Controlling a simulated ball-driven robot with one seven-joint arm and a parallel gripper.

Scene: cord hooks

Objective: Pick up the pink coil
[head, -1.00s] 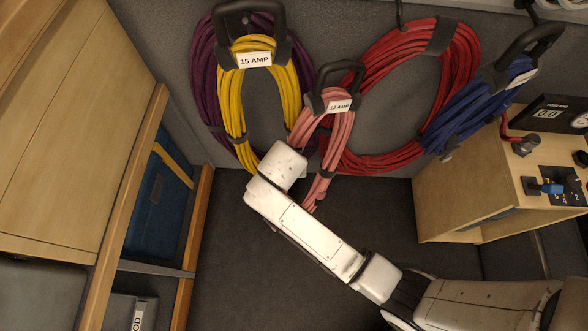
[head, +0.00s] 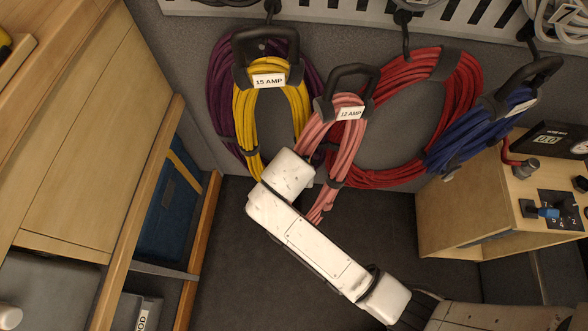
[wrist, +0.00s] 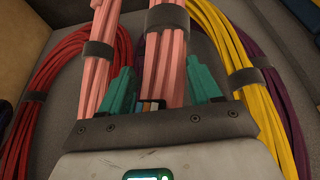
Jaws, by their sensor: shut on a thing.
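The pink coil (head: 345,150) has a dark handle (head: 352,72) and a white 12 AMP label. The other pink bundle (wrist: 98,60) lies outside the left finger. In the head view my arm hides the fingers.
Yellow (head: 243,125) and purple (head: 221,100) coils hang close at the left, the red coil (head: 462,95) behind right, the blue coil (head: 470,130) farther right. A dark hook (head: 405,35) shows above. A wooden cabinet (head: 455,215) stands right, wooden shelving (head: 75,150) left.

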